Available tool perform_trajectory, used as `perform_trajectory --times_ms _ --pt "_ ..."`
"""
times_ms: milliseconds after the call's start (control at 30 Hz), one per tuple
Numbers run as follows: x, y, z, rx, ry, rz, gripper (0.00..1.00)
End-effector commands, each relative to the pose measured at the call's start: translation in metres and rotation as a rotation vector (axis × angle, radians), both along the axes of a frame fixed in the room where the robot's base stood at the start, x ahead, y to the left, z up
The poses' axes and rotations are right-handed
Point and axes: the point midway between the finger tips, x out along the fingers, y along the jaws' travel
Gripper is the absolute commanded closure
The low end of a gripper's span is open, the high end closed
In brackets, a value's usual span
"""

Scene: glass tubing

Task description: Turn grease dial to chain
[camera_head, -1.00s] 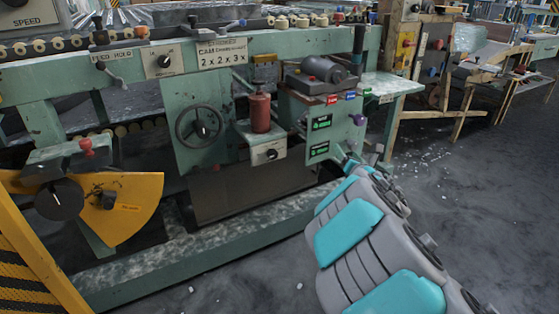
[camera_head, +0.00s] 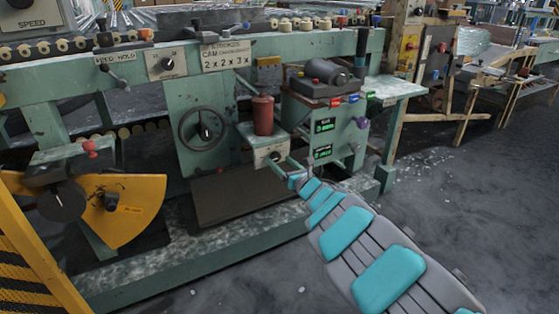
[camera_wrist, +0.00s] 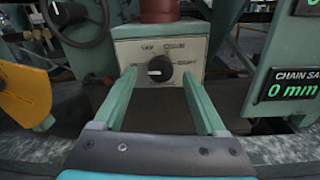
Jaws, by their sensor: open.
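The grease dial (camera_wrist: 160,69) is a round black knob with a white pointer mark that points left in the wrist view. It sits on a pale panel (camera_wrist: 130,52) with small lettering around it, one word above right of the knob resembling "CHAIN". The dial also shows small in the head view (camera_head: 274,157), below a red canister (camera_head: 263,115). My gripper (camera_wrist: 160,77) is open and empty, its two green fingers pointing at the panel, one on each side of the dial. I cannot tell whether the fingertips touch the panel.
A handwheel (camera_head: 202,129) stands left of the dial panel. A green box with lit displays (camera_head: 322,126) stands close on the right. A yellow quadrant plate (camera_head: 130,208) is at the far left. The floor in front is mostly open.

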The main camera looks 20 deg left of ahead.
Motion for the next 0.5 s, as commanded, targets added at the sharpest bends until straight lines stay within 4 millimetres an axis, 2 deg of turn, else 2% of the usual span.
perform_trajectory --times_ms 200,500 --pt "0.0099 0.0105 0.0014 0.003 -0.001 -0.001 0.26" --pt "0.0124 0.0134 0.0012 0.001 -0.001 -0.002 0.26"
